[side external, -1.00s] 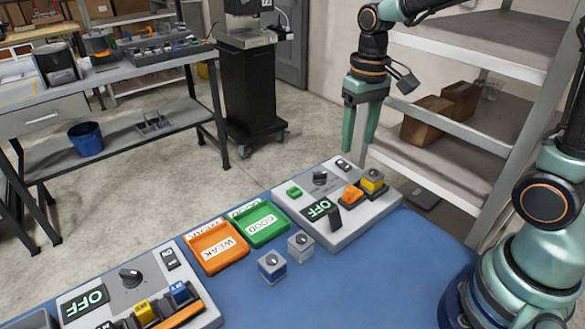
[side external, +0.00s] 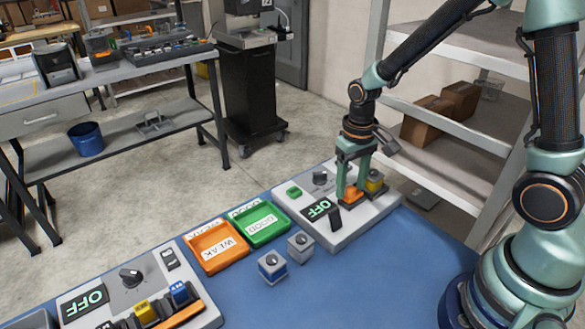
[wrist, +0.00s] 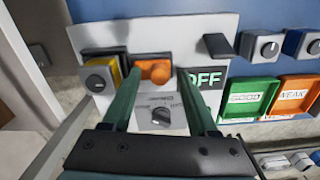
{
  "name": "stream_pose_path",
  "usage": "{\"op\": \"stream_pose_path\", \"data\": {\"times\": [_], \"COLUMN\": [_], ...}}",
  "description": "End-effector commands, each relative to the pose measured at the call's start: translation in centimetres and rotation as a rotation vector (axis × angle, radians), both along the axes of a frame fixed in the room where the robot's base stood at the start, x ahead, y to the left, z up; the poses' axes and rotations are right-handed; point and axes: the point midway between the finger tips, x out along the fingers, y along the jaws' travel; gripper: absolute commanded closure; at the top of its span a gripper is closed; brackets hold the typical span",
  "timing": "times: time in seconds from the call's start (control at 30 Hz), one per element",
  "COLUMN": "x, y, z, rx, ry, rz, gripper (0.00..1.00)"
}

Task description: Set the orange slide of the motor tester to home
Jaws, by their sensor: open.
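The grey motor tester (side external: 318,238) stands at the right end of the blue table, its display (side external: 318,209) reading OFF. Its orange slide (side external: 351,194) sits near the far right part of its top; the wrist view also shows the slide (wrist: 153,70). My gripper (side external: 353,186) is lowered over it, fingers pointing down. In the wrist view the open fingers (wrist: 158,76) stand on either side of the slide, apart from each other. Whether they touch it I cannot tell. The fingers hide part of the slide in the side view.
A yellow-and-grey block (side external: 374,181) stands close beside the slide. A dark upright lever (side external: 335,218), a knob (side external: 320,177) and a green button (side external: 294,191) are on the same panel. Green (side external: 259,243) and orange (side external: 216,270) trays and two small cubes lie to the left.

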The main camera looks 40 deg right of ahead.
Motion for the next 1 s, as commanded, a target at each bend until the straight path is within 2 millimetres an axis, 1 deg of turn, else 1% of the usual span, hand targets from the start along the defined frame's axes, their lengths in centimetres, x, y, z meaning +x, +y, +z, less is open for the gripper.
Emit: {"op": "stream_pose_path", "data": {"times": [0.3, 0.37, 0.4, 0.47, 1.0], "x": [0.01, 0.01, 0.01, 0.02, 0.03], "y": [0.00, 0.00, 0.00, 0.00, 0.02], "z": [-0.25, -0.24, -0.24, -0.23, -0.18], "rx": [0.000, 0.000, 0.000, 0.000, 0.000], "ry": [-0.001, -0.001, -0.001, -0.001, -0.001], "rz": [0.000, 0.000, 0.000, 0.000, 0.001], "gripper": [0.41, 0.64, 0.79, 1.00, 1.00]}}
